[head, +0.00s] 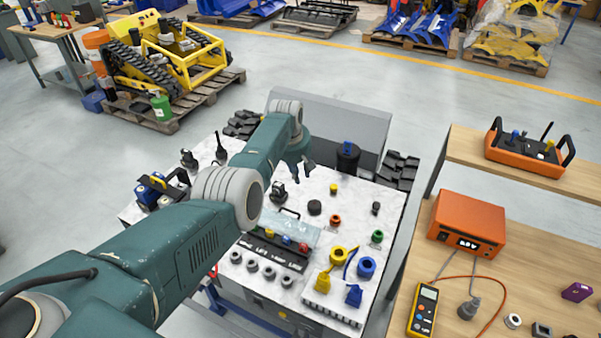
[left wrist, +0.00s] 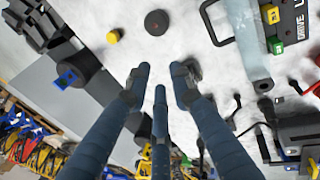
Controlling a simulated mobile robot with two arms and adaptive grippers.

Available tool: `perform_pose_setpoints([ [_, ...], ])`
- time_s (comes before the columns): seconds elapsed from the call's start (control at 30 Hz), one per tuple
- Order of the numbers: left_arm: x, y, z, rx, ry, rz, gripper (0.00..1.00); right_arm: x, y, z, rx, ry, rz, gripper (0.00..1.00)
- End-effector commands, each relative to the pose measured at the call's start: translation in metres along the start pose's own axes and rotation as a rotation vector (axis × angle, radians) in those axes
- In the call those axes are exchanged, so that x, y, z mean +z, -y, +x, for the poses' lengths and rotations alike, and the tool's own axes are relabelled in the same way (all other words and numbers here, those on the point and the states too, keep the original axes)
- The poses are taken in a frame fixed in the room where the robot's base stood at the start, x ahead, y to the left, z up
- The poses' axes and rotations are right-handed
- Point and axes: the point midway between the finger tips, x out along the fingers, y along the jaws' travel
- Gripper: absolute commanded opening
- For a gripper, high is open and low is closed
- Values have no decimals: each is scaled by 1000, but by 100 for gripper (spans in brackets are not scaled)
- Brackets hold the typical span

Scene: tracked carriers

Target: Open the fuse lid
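The clear fuse lid (head: 292,226) lies at the dark fuse block (head: 268,251) on the white bench top, with a black loop handle (head: 290,212) at its far edge. Coloured fuses (head: 287,240) show at its near side; I cannot tell whether it is fully closed. In the left wrist view the lid (left wrist: 243,42) is at upper right, with its handle (left wrist: 208,20) beside it. My left gripper (head: 302,173) hovers above the bench, beyond the lid and apart from it. In the left wrist view its fingers (left wrist: 160,75) are spread and empty. My right gripper is out of view.
A black puck (head: 315,207), yellow and blue rings (head: 366,267) and a black canister (head: 347,160) stand around the lid. Several grey rings (head: 268,272) line the near side. A wooden table with an orange meter box (head: 467,222) stands at right.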

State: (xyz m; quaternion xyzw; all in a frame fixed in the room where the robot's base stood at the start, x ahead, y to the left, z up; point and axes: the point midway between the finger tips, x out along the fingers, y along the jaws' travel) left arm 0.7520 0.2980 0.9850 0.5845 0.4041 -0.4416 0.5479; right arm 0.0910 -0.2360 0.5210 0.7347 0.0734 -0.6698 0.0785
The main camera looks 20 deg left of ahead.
Motion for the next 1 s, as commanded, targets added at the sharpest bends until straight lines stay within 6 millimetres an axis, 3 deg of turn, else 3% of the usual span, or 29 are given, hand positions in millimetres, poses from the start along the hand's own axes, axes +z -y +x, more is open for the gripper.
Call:
perform_pose_setpoints([
  [0.27, 0, 0, -2, 1, 0, 0, 22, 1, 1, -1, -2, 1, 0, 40],
  [0.47, 0, -2, -15, 4, -1, 0, 22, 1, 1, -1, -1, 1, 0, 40],
  [1.0, 0, 0, -109, 2, 1, 0, 22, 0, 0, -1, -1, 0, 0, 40],
])
